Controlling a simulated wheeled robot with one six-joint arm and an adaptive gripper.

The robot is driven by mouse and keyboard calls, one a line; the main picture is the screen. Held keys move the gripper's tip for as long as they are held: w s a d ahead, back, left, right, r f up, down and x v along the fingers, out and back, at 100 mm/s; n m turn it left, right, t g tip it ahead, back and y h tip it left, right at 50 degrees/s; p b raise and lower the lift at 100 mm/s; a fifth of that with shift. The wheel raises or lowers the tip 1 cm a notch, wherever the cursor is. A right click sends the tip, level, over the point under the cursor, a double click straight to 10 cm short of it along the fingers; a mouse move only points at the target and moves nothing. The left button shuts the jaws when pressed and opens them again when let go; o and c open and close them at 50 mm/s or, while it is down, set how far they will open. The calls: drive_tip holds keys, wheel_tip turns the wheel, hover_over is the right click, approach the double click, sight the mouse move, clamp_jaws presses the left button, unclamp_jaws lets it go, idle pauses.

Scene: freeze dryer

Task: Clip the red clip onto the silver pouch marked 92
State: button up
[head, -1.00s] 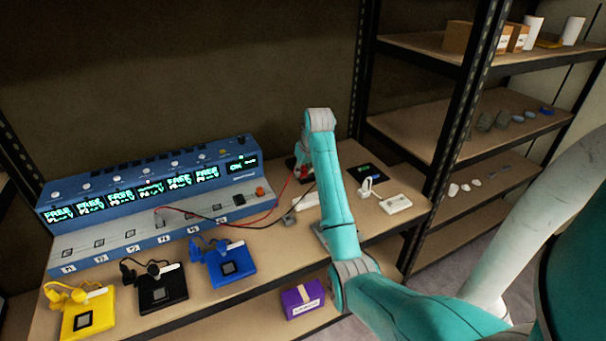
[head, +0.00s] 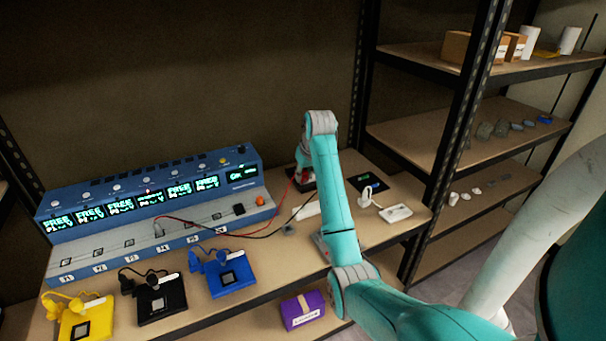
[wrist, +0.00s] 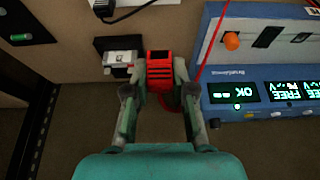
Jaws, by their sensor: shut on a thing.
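The red clip (wrist: 159,72) is between the fingers of my gripper (wrist: 158,84) in the wrist view, and the gripper is shut on it. A red lead runs up beside it on the right. Left of the clip, a small silver-white block-like thing (wrist: 120,60) sits on a black pad; I cannot tell whether it is touching the clip. No pouch marked 92 can be made out in these frames. In the head view the gripper is mostly hidden behind my arm, near a dark patch at the back of the bench.
The blue console (head: 150,195) stands on the bench at left, with red and black leads across its right end. Yellow (head: 80,318), black (head: 160,300) and blue (head: 230,278) units line the front. A white device (head: 395,213) lies at right. Shelves stand beyond the bench.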

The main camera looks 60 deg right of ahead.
drive_tip(key=s+a, duration=0.2)
drive_tip(key=s, duration=0.3)
drive_tip(key=shift+s+a, duration=0.3)
drive_tip(key=shift+a, duration=0.05)
